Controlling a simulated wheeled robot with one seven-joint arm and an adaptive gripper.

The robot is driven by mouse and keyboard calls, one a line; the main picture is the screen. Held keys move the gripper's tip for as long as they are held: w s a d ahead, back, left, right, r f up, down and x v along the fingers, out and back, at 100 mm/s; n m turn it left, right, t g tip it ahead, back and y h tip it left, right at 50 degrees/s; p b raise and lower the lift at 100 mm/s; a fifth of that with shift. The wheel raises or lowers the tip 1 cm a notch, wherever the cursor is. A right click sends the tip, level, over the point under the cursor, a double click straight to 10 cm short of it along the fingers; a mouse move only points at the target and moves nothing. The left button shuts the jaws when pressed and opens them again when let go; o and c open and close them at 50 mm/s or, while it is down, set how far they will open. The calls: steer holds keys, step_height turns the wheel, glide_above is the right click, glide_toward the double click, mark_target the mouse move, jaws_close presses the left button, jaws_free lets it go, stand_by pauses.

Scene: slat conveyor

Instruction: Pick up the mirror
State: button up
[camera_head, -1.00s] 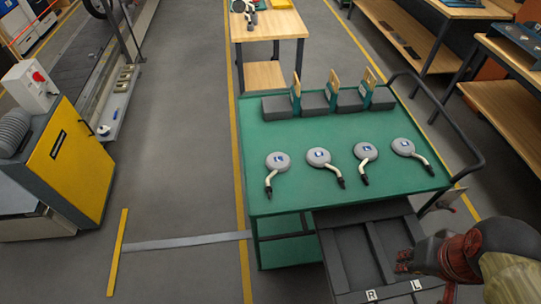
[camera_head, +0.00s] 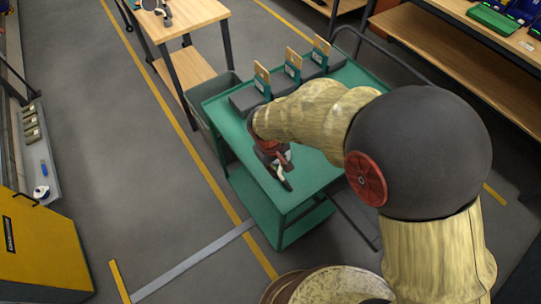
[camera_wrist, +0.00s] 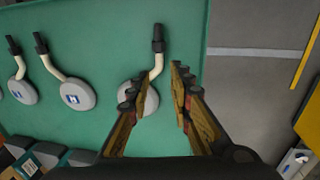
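Mirrors with round grey heads, bent cream stems and black ends lie flat on the green cart top (camera_head: 232,125). In the wrist view, one mirror (camera_wrist: 157,64) lies under my gripper (camera_wrist: 163,76), with its stem showing between the fingertips and its grey head partly hidden by the left finger. The fingers are apart. I cannot tell whether they touch it. Two more mirrors, one in the middle (camera_wrist: 76,95) and one at the left (camera_wrist: 22,90), lie beside it. In the head view my gripper (camera_head: 274,160) is over the cart's near left part, and my arm hides most mirrors.
Dark blocks with upright wood-and-green pieces (camera_head: 292,62) stand along the cart's back edge. A wooden table (camera_head: 185,20) is behind the cart. Shelves (camera_head: 460,50) stand at the right, and a yellow cabinet (camera_head: 40,245) at the lower left.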

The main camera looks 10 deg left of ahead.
mark_target(282, 178)
step_height(282, 178, down, 3)
steer(key=shift+w+d+r, duration=0.15)
steer(key=shift+r, duration=0.05)
steer(key=f, duration=0.3)
steer(key=d+f+b, duration=0.1)
steer(key=shift+w+f, duration=0.25)
steer(key=shift+f, duration=0.1)
steer(key=shift+c, duration=0.2)
jaws_close()
